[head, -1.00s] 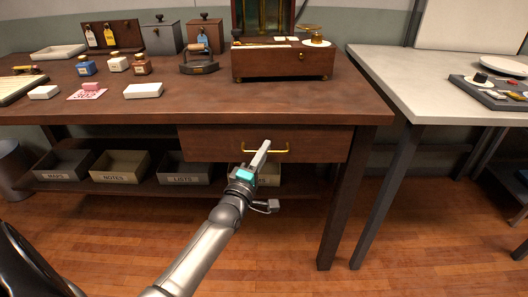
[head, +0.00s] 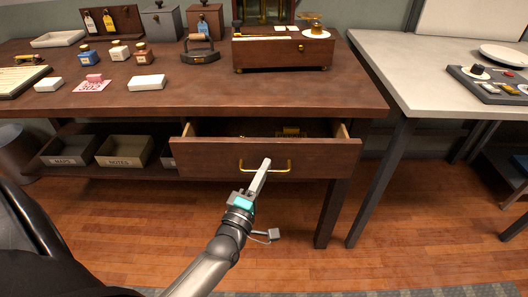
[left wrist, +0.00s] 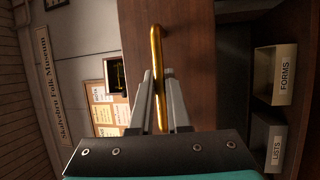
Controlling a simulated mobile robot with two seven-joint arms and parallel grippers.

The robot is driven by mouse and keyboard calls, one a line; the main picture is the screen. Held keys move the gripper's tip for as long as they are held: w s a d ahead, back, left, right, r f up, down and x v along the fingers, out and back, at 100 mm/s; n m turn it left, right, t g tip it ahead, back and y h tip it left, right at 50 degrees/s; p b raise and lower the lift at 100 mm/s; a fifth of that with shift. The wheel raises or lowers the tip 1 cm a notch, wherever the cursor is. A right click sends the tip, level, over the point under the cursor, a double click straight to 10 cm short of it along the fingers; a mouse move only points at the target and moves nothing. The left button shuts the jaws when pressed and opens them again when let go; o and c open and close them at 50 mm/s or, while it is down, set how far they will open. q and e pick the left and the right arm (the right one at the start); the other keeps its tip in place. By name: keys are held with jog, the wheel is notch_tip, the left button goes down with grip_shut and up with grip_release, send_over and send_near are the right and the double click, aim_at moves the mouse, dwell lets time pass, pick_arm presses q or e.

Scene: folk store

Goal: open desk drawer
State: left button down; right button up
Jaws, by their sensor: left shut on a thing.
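The desk drawer (head: 215,161) is a wide brown wooden front under the desk top, pulled partly out, with small brass-coloured items (head: 290,132) inside. Its brass bar handle (head: 283,172) is at the middle of the front. My left gripper (head: 266,164) is shut on the handle. In the left wrist view, the left gripper (left wrist: 160,75) has its fingers on either side of the brass handle (left wrist: 157,45), against the drawer front (left wrist: 138,20). My right gripper is not in view.
The wooden desk (head: 130,103) carries bottles, a flat iron (head: 201,55) and a wooden box (head: 283,52). Labelled bins (head: 125,150) stand on the shelf below. A pale table (head: 400,75) is close on the right. The floor in front is clear.

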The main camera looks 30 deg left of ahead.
pick_arm(q)
jog(key=s+d+p, duration=0.4)
jog(key=s+d, duration=0.3)
jog(key=s, duration=0.4)
jog(key=shift+s, duration=0.3)
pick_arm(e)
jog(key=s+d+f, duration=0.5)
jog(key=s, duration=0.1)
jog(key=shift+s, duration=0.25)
pick_arm(q)
jog(key=c, duration=1.2)
grip_release()
jog(key=shift+o, duration=0.2)
jog(key=shift+s, duration=0.1)
